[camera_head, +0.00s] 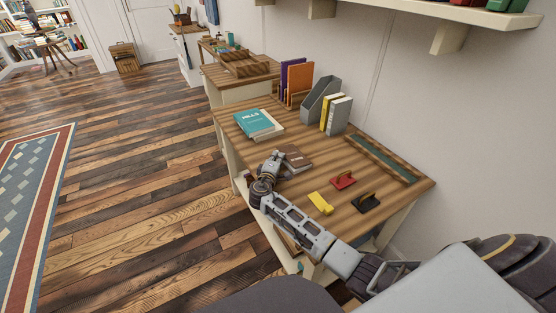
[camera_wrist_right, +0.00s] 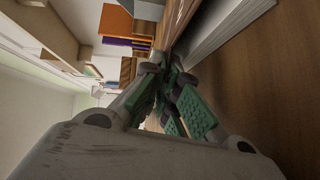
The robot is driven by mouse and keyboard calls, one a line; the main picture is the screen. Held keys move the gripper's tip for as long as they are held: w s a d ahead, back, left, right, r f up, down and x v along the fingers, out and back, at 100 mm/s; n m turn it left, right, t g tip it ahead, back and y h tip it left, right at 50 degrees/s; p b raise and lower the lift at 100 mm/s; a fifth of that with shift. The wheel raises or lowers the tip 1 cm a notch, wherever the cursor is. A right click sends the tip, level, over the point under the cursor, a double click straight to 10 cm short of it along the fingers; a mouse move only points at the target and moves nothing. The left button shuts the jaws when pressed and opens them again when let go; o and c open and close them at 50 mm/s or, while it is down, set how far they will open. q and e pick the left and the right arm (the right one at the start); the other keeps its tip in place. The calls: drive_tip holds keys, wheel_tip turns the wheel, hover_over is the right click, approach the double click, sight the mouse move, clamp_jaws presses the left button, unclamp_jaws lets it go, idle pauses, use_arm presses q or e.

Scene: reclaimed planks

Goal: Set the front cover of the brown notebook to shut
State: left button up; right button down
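The brown notebook (camera_head: 299,157) lies on the wooden table beside my right gripper (camera_head: 279,160). Its brown cover shows in the head view; the gripper hides its left part, and I cannot tell the cover's angle. In the right wrist view, a pale page block (camera_wrist_right: 228,27) lies close beyond the fingers, with a brown strip along its left side. My right gripper (camera_wrist_right: 166,72) has green-padded fingers that come together at the tips, with nothing visible between them. It is at the notebook's near left side; contact is unclear. My left gripper is not in view.
A teal book (camera_head: 254,122) lies at the table's left end. A grey file holder (camera_head: 320,100) and upright books (camera_head: 339,114) stand at the back. Yellow (camera_head: 320,202), red (camera_head: 343,179) and black (camera_head: 366,203) items lie to the right. A green-topped tray (camera_head: 381,158) lies near the wall.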

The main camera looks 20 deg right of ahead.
drive_tip(key=c, duration=1.7)
unclamp_jaws()
